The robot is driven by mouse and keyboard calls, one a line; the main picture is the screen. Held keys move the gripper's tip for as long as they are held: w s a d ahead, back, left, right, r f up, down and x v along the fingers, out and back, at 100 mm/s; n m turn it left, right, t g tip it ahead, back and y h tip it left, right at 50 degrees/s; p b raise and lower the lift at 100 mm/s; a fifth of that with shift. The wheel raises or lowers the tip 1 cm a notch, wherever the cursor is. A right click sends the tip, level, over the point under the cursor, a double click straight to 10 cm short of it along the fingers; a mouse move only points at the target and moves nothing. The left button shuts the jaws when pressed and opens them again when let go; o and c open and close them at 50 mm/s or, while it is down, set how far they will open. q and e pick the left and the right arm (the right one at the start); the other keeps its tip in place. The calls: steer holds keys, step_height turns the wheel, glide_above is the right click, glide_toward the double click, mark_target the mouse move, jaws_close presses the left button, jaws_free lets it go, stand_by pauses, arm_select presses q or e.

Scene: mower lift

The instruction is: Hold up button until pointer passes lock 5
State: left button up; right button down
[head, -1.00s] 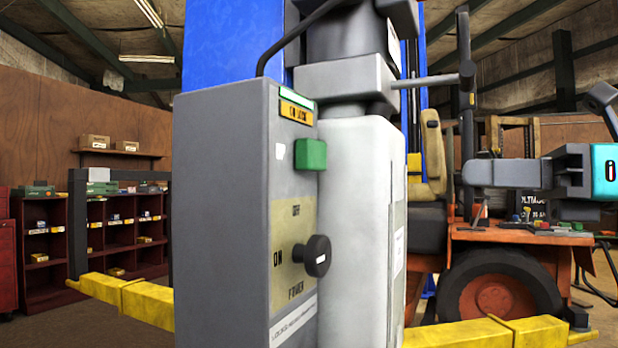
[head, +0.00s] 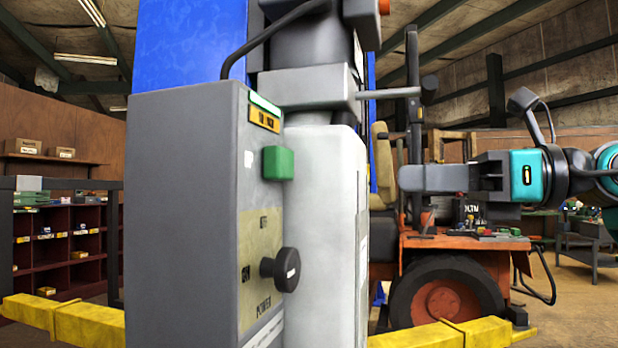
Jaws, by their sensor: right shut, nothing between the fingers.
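The grey control box (head: 182,215) stands upright in front of me, left of centre. Its green button (head: 278,163) sticks out from the narrow right-hand face, below an orange label (head: 264,118) and a pale green strip (head: 265,103). I cannot see whether the button is pressed. My right gripper (head: 403,178) comes in from the right and points left toward the button. It is shut and empty, with a clear gap in the picture between its tip and the button. My left gripper is out of view. I cannot make out a pointer or a lock 5 mark.
A black power knob (head: 281,270) projects below the button. A white cylinder housing (head: 320,230) and a blue post (head: 190,45) stand behind the box. Yellow lift arms (head: 85,323) reach out low on both sides. An orange forklift (head: 450,245) stands behind my right gripper.

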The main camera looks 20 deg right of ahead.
mark_target(285, 179)
steer(key=p+x, duration=0.2)
steer(key=x, duration=1)
steer(key=shift+a+r, duration=0.1)
steer(key=shift+a, duration=0.05)
steer(key=shift+w+a, duration=0.35)
steer(key=shift+a, duration=0.05)
